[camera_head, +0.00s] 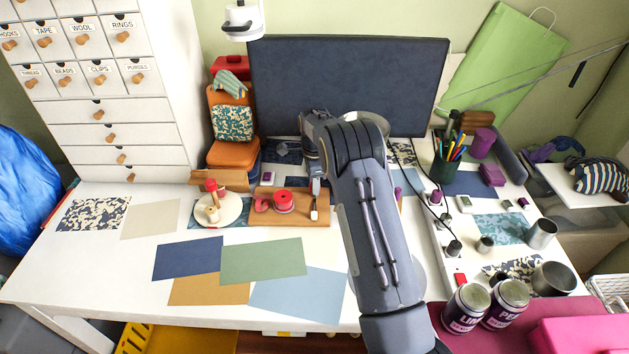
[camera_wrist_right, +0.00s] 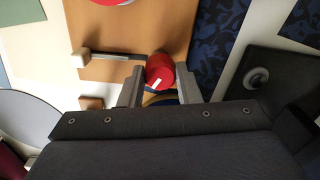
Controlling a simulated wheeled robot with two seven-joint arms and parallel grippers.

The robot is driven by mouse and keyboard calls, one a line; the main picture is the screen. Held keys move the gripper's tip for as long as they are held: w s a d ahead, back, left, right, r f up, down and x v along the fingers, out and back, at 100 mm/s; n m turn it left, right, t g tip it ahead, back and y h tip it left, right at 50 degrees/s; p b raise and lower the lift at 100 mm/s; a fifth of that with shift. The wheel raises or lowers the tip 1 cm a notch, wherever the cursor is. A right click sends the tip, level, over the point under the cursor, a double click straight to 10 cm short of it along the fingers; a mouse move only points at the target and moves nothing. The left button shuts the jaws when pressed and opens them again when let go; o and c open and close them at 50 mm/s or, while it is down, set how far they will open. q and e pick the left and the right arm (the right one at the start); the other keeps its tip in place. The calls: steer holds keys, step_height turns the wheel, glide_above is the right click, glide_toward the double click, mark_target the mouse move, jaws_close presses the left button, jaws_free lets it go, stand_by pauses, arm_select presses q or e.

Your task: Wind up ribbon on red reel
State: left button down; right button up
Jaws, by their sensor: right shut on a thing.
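The red reel (camera_head: 283,201) stands on a wooden board (camera_head: 303,216) on the white desk, with a smaller red piece (camera_head: 262,205) beside it. In the right wrist view, the red and white edge of a round thing, likely the reel (camera_wrist_right: 113,1), is cut by the top of the picture. My right gripper (camera_head: 316,187) is over the right end of the board. In the wrist view its fingers (camera_wrist_right: 159,88) are closed on a red knob (camera_wrist_right: 160,70) with a white mark. A dark rod runs beside the knob. I cannot make out a ribbon. My left gripper is not in view.
Flat coloured sheets (camera_head: 263,261) lie in front. A dark monitor (camera_head: 345,85) stands behind. Cups and tins (camera_head: 466,307) stand at the right.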

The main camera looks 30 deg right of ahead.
steer(key=shift+m+p, duration=0.3)
steer(key=shift+m, duration=1.9)
steer(key=o, duration=1)
step_height(320, 180, up, 8)
steer(key=shift+f, duration=0.1)
